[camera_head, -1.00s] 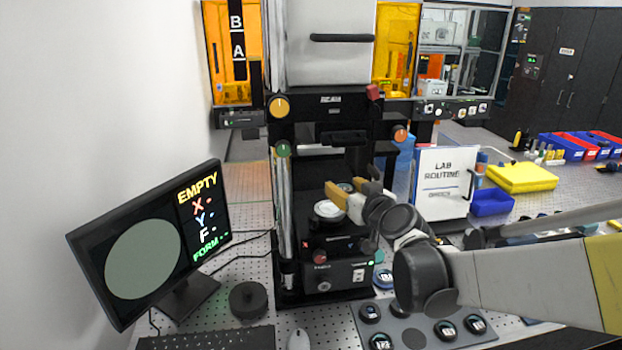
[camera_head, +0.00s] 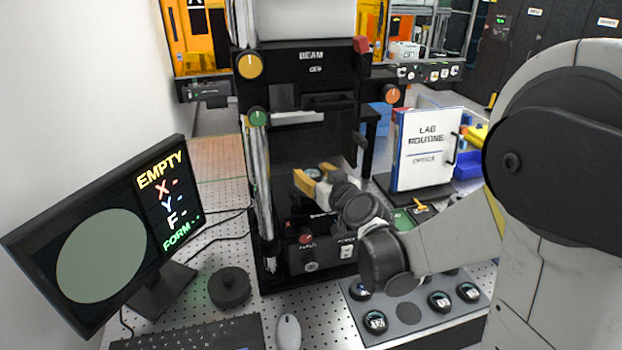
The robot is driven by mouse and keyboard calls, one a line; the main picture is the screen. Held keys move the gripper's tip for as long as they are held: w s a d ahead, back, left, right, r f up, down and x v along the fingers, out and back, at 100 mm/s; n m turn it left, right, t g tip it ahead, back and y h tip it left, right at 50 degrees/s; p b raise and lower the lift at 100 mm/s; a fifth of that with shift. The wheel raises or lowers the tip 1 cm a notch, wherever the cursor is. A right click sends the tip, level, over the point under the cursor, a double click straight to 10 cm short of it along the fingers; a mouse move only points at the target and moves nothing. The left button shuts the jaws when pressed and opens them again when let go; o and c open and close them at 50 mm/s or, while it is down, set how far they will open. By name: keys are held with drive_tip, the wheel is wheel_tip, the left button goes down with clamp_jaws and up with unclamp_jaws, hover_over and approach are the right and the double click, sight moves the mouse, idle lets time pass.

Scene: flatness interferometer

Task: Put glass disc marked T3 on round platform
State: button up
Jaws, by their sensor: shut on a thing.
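My gripper (camera_head: 316,177), with its tan fingers, reaches into the dark opening of the interferometer (camera_head: 290,150). It is shut on a small glass disc (camera_head: 314,173), of which only a bit shows between the fingers; its marking cannot be read. The round platform is hidden behind my gripper and wrist, so I cannot tell whether the disc touches it. The monitor (camera_head: 100,240) reads EMPTY, with a plain grey-green circle.
A grey tray (camera_head: 385,328) with several dark round discs and a vacant round spot lies at the front right. A black round knob-like block (camera_head: 229,288), keyboard (camera_head: 200,338) and mouse (camera_head: 288,332) lie front left. A LAB ROUTINE board (camera_head: 428,150) stands right of the machine.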

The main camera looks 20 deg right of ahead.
drive_tip(key=shift+f, duration=0.45)
drive_tip(key=shift+f, duration=0.2)
drive_tip(key=o, duration=1.1)
drive_tip(key=shift+w, duration=0.1)
drive_tip(key=shift+o, duration=0.2)
drive_tip(key=shift+r, duration=0.15)
